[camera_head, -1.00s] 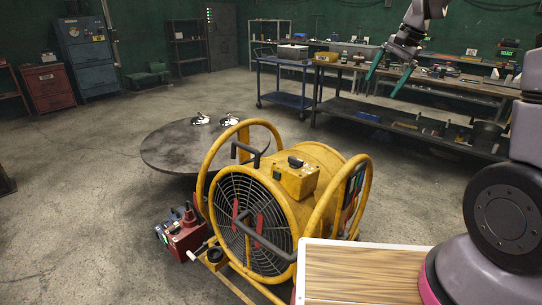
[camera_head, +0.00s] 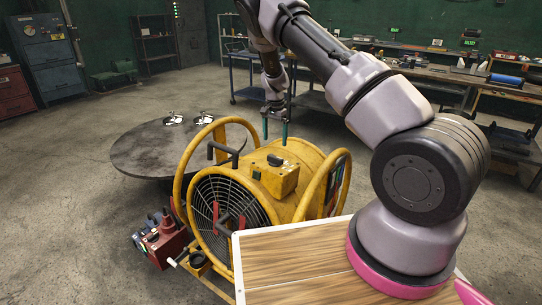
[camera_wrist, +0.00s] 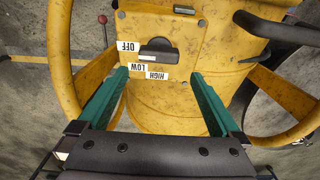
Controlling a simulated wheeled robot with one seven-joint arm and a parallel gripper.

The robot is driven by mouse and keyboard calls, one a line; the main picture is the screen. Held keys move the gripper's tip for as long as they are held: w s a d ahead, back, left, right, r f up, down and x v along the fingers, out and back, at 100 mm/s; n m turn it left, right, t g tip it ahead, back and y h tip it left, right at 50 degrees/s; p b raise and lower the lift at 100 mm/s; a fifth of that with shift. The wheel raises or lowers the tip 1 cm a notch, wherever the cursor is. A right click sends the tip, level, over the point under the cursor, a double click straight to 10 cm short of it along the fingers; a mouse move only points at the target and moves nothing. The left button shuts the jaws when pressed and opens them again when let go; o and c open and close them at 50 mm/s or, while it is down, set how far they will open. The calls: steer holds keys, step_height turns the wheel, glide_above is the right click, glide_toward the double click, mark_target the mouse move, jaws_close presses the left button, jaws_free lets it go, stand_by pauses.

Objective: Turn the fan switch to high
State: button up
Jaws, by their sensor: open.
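The yellow drum fan (camera_head: 232,203) stands on the floor in the middle of the head view, with round tube guards at its ends. Its yellow control box (camera_head: 274,173) sits on top. In the wrist view the fan switch (camera_wrist: 158,50) is a dark knob on the box's panel. Labels OFF (camera_wrist: 128,46), LOW (camera_wrist: 138,67) and HIGH (camera_wrist: 157,76) appear upside down beside it; I cannot tell for sure which one the knob points to. My gripper (camera_head: 274,136) is open and empty above the control box, its green fingers (camera_wrist: 158,92) spread apart and clear of the knob.
A round dark table (camera_head: 150,150) with two shiny objects stands behind the fan at left. A red machine (camera_head: 162,240) sits on the floor left of the fan. A wooden board (camera_head: 300,258) lies in front. Yellow tube guards (camera_wrist: 62,60) flank the switch panel.

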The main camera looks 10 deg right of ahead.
mark_target(275, 157)
step_height(275, 157, down, 9)
steer(key=shift+d+r, duration=0.1)
steer(key=shift+r, duration=0.05)
steer(key=c, duration=1)
